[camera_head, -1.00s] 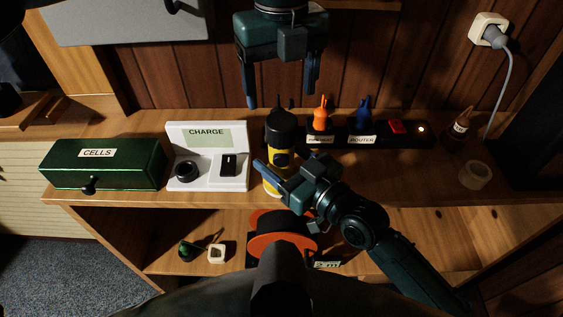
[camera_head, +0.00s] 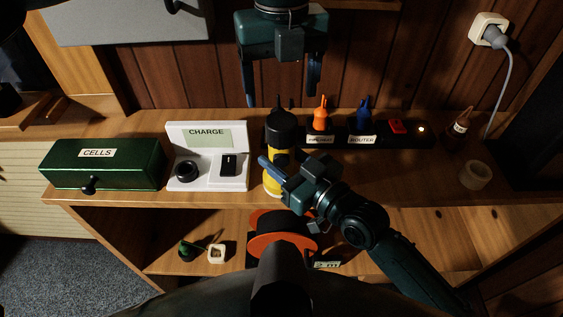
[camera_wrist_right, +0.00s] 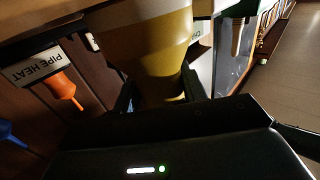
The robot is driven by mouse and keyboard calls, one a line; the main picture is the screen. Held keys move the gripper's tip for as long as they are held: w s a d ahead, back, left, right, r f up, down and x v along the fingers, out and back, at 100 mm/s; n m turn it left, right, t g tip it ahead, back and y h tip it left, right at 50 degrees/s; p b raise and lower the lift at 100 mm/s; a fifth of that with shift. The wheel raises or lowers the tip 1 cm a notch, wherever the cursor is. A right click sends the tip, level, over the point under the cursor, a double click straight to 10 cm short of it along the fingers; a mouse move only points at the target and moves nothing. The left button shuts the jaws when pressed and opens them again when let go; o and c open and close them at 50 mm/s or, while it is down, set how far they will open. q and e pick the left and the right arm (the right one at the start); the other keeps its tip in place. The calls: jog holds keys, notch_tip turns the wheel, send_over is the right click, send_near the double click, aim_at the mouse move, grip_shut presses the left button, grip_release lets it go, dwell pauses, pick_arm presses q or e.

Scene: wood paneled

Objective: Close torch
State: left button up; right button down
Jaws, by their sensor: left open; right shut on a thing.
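The torch (camera_head: 271,183) is yellow with a black upper part (camera_head: 281,130) and stands upright on the bench, right of the charger. My right gripper (camera_head: 276,170) comes from the lower right and is shut on the yellow body. In the right wrist view, the yellow body (camera_wrist_right: 165,70) fills the space between the fingers. My left gripper (camera_head: 281,95) is open and empty above the torch, fingers pointing down and spread to either side of it. A small black ring-shaped part (camera_head: 186,172) sits on the white charger.
The white CHARGE station (camera_head: 207,181) and green CELLS box (camera_head: 105,165) stand to the left. A bottle (camera_head: 459,124) and tape roll (camera_head: 475,175) are at the right. A reel (camera_head: 282,245) sits below.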

aim_at(282, 120)
pick_arm(q)
jog(key=m, duration=0.5)
jog(key=shift+m, duration=0.3)
jog(key=m, duration=0.6)
jog(key=shift+m, duration=0.3)
jog(key=shift+f, duration=4.05)
jog(key=c, duration=1)
jog(key=o, duration=1.2)
jog(key=shift+r, duration=0.1)
